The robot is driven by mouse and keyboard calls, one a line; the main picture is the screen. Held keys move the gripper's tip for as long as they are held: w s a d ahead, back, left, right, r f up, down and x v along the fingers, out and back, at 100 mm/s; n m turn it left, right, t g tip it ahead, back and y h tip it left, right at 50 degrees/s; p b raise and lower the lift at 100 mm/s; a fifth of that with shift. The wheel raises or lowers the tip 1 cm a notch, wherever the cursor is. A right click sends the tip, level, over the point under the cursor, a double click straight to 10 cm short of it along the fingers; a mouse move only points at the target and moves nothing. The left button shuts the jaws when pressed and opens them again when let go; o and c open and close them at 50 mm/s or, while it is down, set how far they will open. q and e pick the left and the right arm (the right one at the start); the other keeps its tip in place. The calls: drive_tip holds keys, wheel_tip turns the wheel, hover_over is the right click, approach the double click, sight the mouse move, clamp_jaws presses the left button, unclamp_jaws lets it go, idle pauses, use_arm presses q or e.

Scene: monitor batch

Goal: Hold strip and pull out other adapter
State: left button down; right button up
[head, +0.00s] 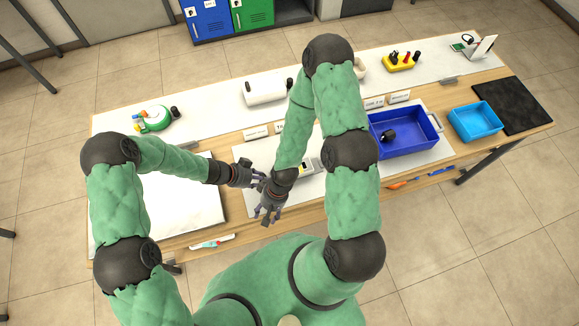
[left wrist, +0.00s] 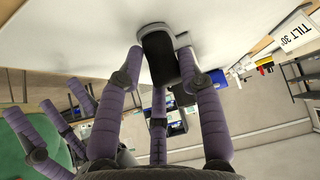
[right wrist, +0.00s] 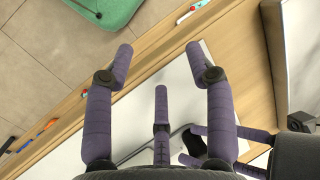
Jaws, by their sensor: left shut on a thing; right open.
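My left gripper (head: 258,181) is shut on a black adapter (left wrist: 158,54), which sits between its purple fingers in the left wrist view. The adapter's dark end also shows low in the right wrist view (right wrist: 194,140). A pale piece lies close beside it; I cannot tell whether they are joined. My right gripper (right wrist: 160,68) is open and empty near the table's front edge, just in front of the left gripper. Another black adapter (head: 389,136) lies in the dark blue bin (head: 437,122).
A light blue tray (head: 475,121) and a black mat (head: 513,106) are at the right. A white roll (head: 267,91), a green item (head: 154,120) and a yellow holder (head: 399,62) stand along the back. Pens lie along the front edge.

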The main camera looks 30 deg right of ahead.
drive_tip(key=w+d+r+m+g+h, duration=0.1)
drive_tip(key=w+d+r+g, duration=0.1)
drive_tip(key=d+r+g, duration=0.3)
drive_tip(key=w+d+r+m+g+h, duration=0.1)
drive_tip(key=w+d+r, duration=0.2)
drive_tip(key=d, duration=0.5)
drive_tip(key=w+d+r+n+h, duration=0.1)
drive_tip(key=w+d+r+n, duration=0.2)
drive_tip(key=w, duration=0.7)
drive_tip(key=shift+m+t, duration=0.3)
drive_tip(key=shift+t, duration=0.1)
drive_tip(key=shift+a+x, duration=0.1)
drive_tip(key=shift+x, duration=2)
drive_tip(key=shift+a+x, duration=0.15)
drive_tip(key=shift+x, duration=2)
drive_tip(key=shift+s, duration=0.15)
drive_tip(key=shift+c, duration=0.3)
drive_tip(key=c, duration=0.8)
